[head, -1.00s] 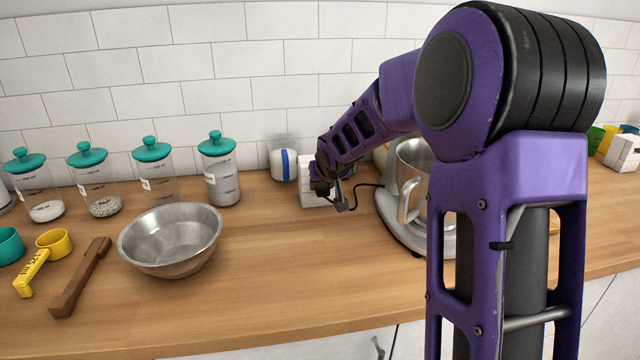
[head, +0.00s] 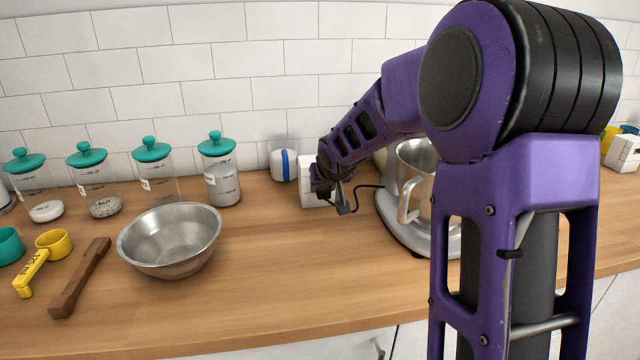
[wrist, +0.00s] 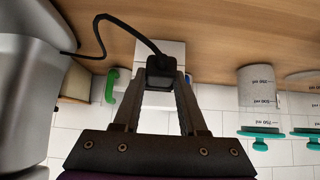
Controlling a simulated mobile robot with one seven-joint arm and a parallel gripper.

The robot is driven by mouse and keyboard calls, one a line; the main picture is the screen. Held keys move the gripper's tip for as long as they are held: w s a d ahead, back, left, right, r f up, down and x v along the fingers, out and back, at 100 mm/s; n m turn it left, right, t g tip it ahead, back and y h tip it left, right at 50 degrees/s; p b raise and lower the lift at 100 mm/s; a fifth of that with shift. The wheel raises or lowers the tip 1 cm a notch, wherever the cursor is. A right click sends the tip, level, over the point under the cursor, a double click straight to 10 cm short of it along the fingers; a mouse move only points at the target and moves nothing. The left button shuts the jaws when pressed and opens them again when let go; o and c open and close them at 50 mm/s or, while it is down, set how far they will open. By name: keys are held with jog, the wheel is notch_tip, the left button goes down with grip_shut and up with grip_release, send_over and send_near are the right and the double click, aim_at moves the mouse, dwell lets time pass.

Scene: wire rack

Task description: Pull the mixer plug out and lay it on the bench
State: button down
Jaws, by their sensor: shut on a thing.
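The black mixer plug (wrist: 160,66) is between the fingertips of my gripper (wrist: 161,82) in the wrist view, and the gripper is shut on it. A black cable (wrist: 112,18) curves from the plug to the mixer; it also shows in the head view (head: 367,187). The white socket block (wrist: 174,50) is right behind the plug; I cannot tell whether the prongs are in it. In the head view my gripper (head: 338,194) is at the white block (head: 308,172), beside the mixer (head: 415,232). The plug is mostly hidden there.
A steel bowl (head: 170,240) and a wooden-handled tool (head: 80,278) lie to the left. Several teal-lidded jars (head: 222,184) line the tiled wall. A white canister with a blue band (head: 284,164) stands left of the block. The bench (head: 290,275) in front is clear.

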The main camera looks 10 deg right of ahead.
aim_at(325, 195)
jog(key=shift+s, duration=1.45)
jog(key=shift+s, duration=0.15)
jog(key=shift+s, duration=1.35)
jog(key=shift+w+r, duration=0.1)
jog(key=shift+w, duration=0.05)
